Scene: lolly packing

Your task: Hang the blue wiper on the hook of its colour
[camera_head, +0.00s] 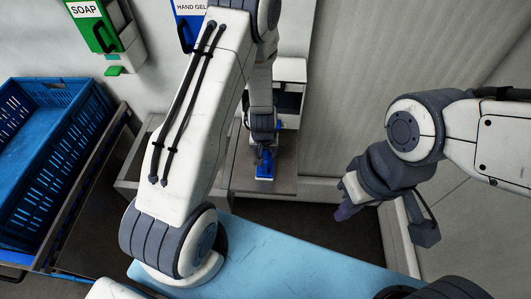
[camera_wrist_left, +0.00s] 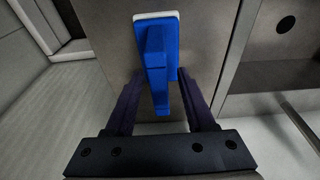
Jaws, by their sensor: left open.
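The blue wiper (camera_head: 265,172) lies on the grey-brown surface below my left arm. In the left wrist view the blue wiper (camera_wrist_left: 157,45) shows a white strip at its far edge and a handle pointing back towards the gripper. My left gripper (camera_wrist_left: 160,82) is open, with one dark finger on each side of the handle; I cannot tell whether they touch it. In the head view the left gripper (camera_head: 264,152) is partly hidden by its own wrist. My right gripper (camera_head: 346,210) is empty-looking above the floor at the right; its jaw opening is unclear. No hook is discernible.
A blue crate (camera_head: 42,170) stands on a rack at the left. A green soap dispenser (camera_head: 100,28) and a blue hand gel dispenser (camera_head: 189,12) hang on the wall. A white box (camera_head: 290,68) stands behind the wiper. A light blue surface (camera_head: 290,255) is in front.

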